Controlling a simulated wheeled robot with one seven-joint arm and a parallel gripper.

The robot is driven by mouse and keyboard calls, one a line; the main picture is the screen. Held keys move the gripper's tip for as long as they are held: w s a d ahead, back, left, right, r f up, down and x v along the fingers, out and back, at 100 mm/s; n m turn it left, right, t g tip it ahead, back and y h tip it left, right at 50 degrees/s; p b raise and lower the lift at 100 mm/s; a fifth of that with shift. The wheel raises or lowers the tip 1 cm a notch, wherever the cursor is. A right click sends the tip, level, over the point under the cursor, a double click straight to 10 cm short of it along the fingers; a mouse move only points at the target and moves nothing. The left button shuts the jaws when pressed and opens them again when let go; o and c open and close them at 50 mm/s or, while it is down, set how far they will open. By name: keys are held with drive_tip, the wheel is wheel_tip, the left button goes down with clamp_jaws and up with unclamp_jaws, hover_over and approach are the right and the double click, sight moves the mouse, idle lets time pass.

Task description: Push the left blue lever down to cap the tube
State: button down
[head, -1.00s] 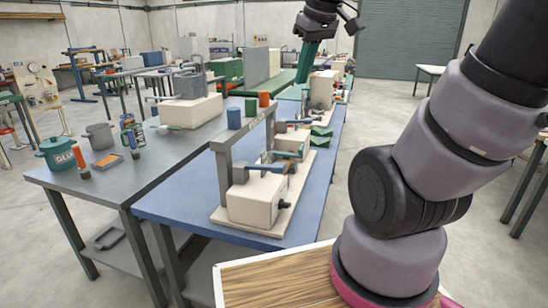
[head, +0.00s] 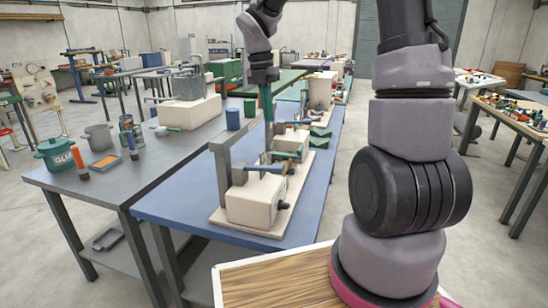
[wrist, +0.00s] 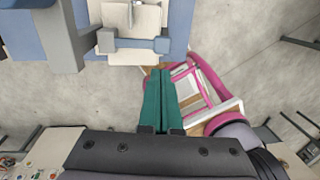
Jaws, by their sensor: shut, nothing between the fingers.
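The winder machine (head: 255,203) is a cream block on a light base on the blue table, with a grey frame (head: 222,170) over it. The left blue lever (head: 264,168) lies roughly level across the near block, beside a grey-blue end piece. In the wrist view a blue-grey lever bar (wrist: 135,44) crosses the pale block, ahead of the fingertips and a little left. My gripper (head: 268,121) points down over the machine near the frame, its green fingers together and empty. The fingers (wrist: 161,72) appear apart from the bar. I cannot make out the tube.
More cream blocks and green parts (head: 320,132) are farther along the table. The blue tabletop's near left is clear.

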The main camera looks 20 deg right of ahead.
sight(275, 166)
drive_tip(key=shift+f, duration=0.1)
idle(0.3)
drive_tip(key=f, duration=0.4)
drive_tip(key=d+f, duration=0.1)
drive_tip(key=f, duration=0.4)
drive_tip(key=s+f, duration=0.1)
drive_tip(key=f, duration=0.3)
drive_tip(key=shift+d+f, duration=0.25)
drive_tip(key=shift+f, duration=0.15)
